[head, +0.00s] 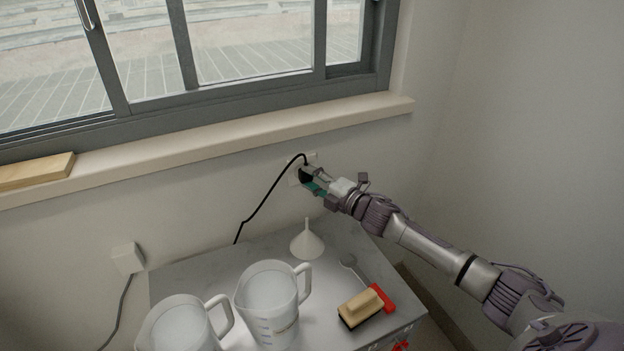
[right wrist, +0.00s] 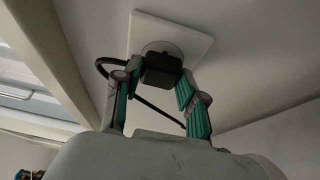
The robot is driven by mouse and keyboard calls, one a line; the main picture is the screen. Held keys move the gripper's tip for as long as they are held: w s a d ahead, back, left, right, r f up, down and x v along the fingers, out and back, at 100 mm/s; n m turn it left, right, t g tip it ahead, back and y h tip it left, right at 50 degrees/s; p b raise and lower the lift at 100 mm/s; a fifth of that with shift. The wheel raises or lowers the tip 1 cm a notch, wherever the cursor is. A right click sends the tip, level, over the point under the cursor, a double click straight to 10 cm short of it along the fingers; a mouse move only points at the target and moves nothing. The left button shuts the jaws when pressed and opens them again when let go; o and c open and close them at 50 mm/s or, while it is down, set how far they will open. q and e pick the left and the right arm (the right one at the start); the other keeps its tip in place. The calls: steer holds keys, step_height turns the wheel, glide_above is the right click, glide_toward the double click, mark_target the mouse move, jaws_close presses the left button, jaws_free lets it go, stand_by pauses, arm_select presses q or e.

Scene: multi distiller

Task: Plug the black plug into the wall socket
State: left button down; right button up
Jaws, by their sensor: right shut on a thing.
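The black plug (head: 306,175) is at the wall below the window sill, with its black cable looping down to the left. In the right wrist view the plug (right wrist: 161,69) sits in front of the round recess of the white wall socket (right wrist: 172,36). It covers the lower part of the recess; I cannot tell how deep it is in. The socket's plate also shows in the head view (head: 311,157), partly hidden by plug and gripper. My right gripper (head: 313,182) is shut on the plug, its green-padded fingers on either side of it (right wrist: 158,84). My left gripper is not in view.
The sill (head: 230,140) runs above the socket.

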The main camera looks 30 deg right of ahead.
steer(key=shift+w, duration=0.2)
steer(key=shift+w, duration=0.2)
steer(key=o, duration=1.1)
steer(key=shift+o, duration=0.2)
steer(key=shift+s+d+f, duration=0.1)
steer(key=shift+s+d, duration=0.05)
steer(key=shift+s, duration=0.2)
steer(key=v, duration=1.1)
steer(key=shift+s, duration=0.2)
